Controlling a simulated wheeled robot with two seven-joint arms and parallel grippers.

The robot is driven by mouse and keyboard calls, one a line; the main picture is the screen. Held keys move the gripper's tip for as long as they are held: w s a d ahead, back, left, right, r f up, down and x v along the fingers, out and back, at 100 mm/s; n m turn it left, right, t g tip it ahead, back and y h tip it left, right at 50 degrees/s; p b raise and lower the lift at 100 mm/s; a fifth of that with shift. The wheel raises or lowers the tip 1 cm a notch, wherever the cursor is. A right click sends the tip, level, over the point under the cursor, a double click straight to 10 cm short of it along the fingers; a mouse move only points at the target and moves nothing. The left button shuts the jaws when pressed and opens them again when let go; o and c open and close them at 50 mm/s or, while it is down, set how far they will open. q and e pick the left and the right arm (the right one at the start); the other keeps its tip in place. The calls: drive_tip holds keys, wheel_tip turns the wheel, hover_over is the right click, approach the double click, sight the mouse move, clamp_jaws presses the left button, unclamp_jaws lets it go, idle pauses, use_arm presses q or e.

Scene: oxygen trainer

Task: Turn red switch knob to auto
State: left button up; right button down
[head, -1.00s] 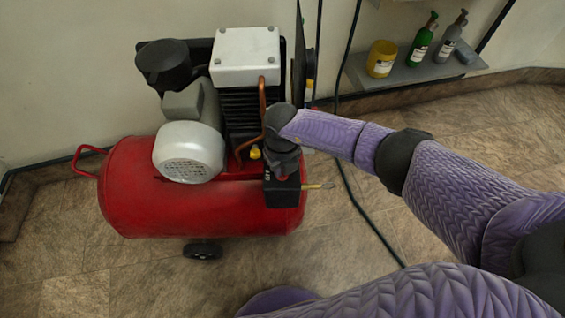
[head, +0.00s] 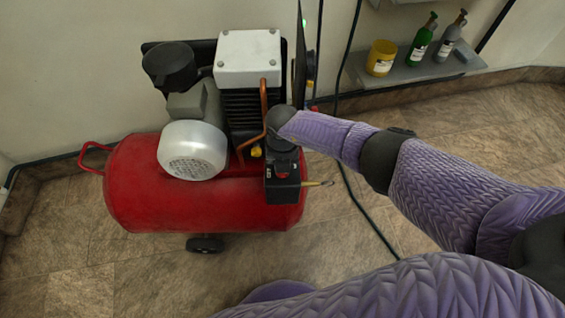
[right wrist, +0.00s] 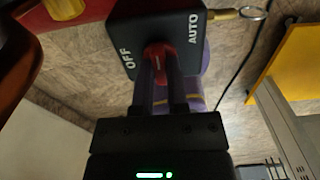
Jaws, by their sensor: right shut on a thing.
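The red switch knob (right wrist: 158,54) sits on a black switch box (right wrist: 183,42) marked OFF at left and AUTO at right in the right wrist view. My right gripper (right wrist: 160,72) is shut on the knob, one finger on each side. The knob's exact pointing is partly hidden by the fingers. In the head view, the switch box (head: 281,192) is at the right end of the red compressor tank, with my right gripper (head: 284,160) just over it. My left gripper is not in view.
The red compressor tank (head: 150,195) carries a grey motor and pump. A brass fitting with a ring (right wrist: 240,12) sticks out beside the switch box. A dark hose (head: 368,222) runs over the floor. A wall shelf (head: 400,72) holds bottles and a yellow jar.

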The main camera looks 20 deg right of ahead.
idle(0.3)
drive_tip(key=c, duration=0.6)
unclamp_jaws()
drive_tip(key=shift+c, duration=0.2)
